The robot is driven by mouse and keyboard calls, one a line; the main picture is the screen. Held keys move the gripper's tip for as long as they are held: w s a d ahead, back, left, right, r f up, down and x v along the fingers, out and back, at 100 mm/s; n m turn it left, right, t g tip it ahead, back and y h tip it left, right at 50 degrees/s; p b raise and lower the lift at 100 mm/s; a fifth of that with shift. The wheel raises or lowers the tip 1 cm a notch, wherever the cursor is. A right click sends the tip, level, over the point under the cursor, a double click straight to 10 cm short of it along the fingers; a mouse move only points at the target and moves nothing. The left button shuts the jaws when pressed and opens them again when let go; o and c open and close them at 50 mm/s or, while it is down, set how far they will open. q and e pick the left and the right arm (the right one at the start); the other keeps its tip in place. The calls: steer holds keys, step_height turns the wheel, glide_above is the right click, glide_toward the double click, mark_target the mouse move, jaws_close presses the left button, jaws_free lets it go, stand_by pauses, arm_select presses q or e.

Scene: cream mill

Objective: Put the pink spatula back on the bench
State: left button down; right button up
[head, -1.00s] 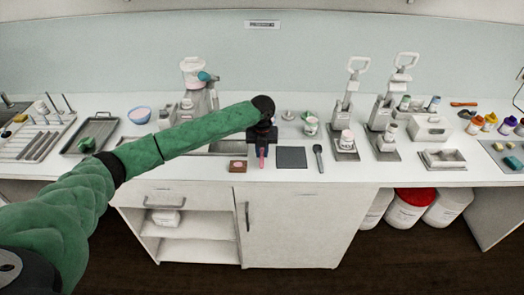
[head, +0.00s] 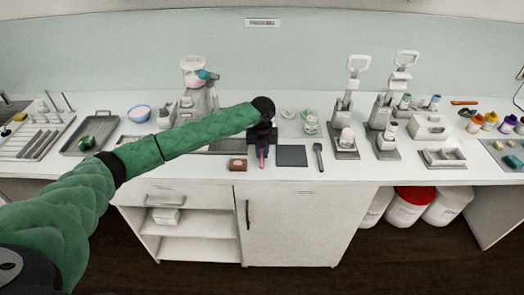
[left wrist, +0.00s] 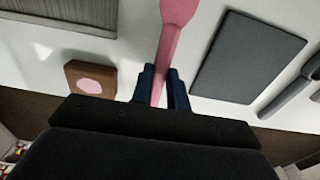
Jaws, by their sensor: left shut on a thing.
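The pink spatula (left wrist: 177,22) is between the fingers of my left gripper (left wrist: 161,88) in the left wrist view, its handle gripped and its wider end pointing away from the gripper. In the head view the left gripper (head: 262,150) is over the front part of the white bench (head: 345,174), and a bit of the pink spatula (head: 262,158) shows below it. The gripper is shut on the spatula. I cannot tell whether the spatula touches the bench top. My right gripper is not in view.
A small brown block with a pink disc (head: 237,165) lies just left of the spatula. A dark grey mat (head: 291,156) lies just right, with a dark spatula-like tool (head: 319,157) beyond it. Dispensers (head: 346,125) stand further right. The bench's front edge is close.

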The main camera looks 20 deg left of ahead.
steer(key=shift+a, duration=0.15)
arm_select(q)
steer(key=shift+f, duration=0.15)
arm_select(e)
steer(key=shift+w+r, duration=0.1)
arm_select(q)
steer(key=shift+f, duration=0.2)
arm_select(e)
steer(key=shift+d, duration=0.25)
arm_select(q)
steer(key=shift+f, duration=0.1)
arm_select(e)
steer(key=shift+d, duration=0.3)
